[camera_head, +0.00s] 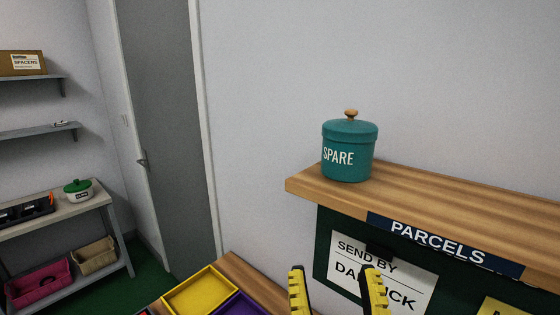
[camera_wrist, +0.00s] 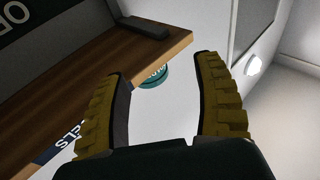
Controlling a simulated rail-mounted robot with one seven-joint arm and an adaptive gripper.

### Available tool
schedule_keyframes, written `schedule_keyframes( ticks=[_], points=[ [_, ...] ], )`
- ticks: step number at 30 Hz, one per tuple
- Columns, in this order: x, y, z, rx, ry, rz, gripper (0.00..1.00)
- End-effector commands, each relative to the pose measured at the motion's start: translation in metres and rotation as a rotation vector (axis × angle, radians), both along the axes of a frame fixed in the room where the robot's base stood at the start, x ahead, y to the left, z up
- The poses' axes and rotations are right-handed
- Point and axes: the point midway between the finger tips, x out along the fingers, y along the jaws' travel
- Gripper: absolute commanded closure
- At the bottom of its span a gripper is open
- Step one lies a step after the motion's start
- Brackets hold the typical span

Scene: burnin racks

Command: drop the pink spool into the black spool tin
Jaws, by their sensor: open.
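I see no pink spool and no black spool tin in either view. My gripper (camera_head: 335,272) shows at the bottom of the head view, its two yellow ridged fingers apart with nothing between them. It is in front of the wall below the wooden shelf. In the wrist view my gripper (camera_wrist: 160,66) is also open and empty. A teal object (camera_wrist: 153,77) shows beyond the fingertips there, partly hidden by the shelf.
A teal lidded canister marked SPARE (camera_head: 348,150) stands on the wooden shelf (camera_head: 460,197) marked PARCELS. Yellow (camera_head: 200,292) and purple (camera_head: 240,306) trays lie on a wooden surface below.

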Motion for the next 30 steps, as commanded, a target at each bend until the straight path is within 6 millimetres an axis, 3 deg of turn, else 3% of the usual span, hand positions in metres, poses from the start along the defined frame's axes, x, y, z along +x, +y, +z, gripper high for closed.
schedule_keyframes(
  ticks=[3,4,14,24,27,30],
  points=[
    [-0.053,-0.004,0.026,0.010,-0.130,-0.006,0.32],
    [-0.057,-0.004,0.041,0.010,-0.145,-0.005,0.32],
    [-0.052,-0.004,0.153,0.013,-0.133,-0.005,0.32],
    [-0.051,-0.004,0.302,0.018,-0.132,-0.004,0.32],
    [-0.051,-0.004,0.341,0.020,-0.131,-0.003,0.32],
    [-0.051,-0.004,0.365,0.021,-0.130,-0.003,0.32]
  ],
)
